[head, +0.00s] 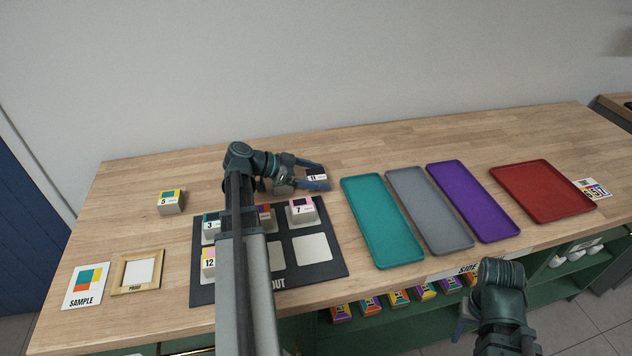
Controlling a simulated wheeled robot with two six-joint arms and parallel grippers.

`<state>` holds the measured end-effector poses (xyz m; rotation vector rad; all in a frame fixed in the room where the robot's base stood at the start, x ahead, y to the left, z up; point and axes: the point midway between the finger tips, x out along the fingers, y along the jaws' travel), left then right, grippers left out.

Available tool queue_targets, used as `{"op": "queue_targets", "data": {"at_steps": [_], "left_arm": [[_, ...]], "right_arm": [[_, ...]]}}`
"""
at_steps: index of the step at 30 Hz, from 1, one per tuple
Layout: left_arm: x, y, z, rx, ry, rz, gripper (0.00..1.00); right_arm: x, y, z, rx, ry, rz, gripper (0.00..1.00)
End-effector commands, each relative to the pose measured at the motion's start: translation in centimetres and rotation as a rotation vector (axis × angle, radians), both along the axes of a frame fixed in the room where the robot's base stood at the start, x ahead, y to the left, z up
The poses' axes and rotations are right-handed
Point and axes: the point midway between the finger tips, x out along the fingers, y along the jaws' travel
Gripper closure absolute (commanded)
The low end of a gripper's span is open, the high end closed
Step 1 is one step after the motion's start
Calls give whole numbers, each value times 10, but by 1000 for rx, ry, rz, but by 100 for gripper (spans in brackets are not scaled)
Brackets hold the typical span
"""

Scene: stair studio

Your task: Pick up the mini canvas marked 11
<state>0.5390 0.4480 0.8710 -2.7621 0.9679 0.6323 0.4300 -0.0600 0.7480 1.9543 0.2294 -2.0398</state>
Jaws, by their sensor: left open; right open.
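The mini canvas marked 11 (316,175) sits on the wooden table behind the dark board, left of the teal tray. My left gripper (318,178) is open, with its fingers on either side of the canvas, one at its back edge and one at its front edge. I cannot tell whether the fingers touch it. Part of the canvas is hidden by the fingers. My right gripper (466,322) hangs low at the front of the table, far from the canvas; little of its fingers shows.
The dark board (335,275) holds canvases marked 3 (211,226), 12 (208,262) and 7 (301,210). Canvas 5 (170,202) stands at the left. Teal (382,220), grey (428,210), purple (472,200) and red (541,190) trays lie right. The back of the table is clear.

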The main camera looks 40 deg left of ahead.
Motion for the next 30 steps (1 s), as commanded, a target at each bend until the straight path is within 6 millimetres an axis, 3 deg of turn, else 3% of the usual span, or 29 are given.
{"op": "queue_targets", "data": {"at_steps": [2, 16, 30], "left_arm": [[0, 0, 1, 0, 0, 0, 0], [-1, 0, 1, 0, 0, 0, 83], [-1, 0, 12, 0, 0, 0, 85]], "right_arm": [[0, 0, 1, 0, 0, 0, 50], [0, 0, 1, 0, 0, 0, 50], [0, 0, 12, 0, 0, 0, 50]]}}
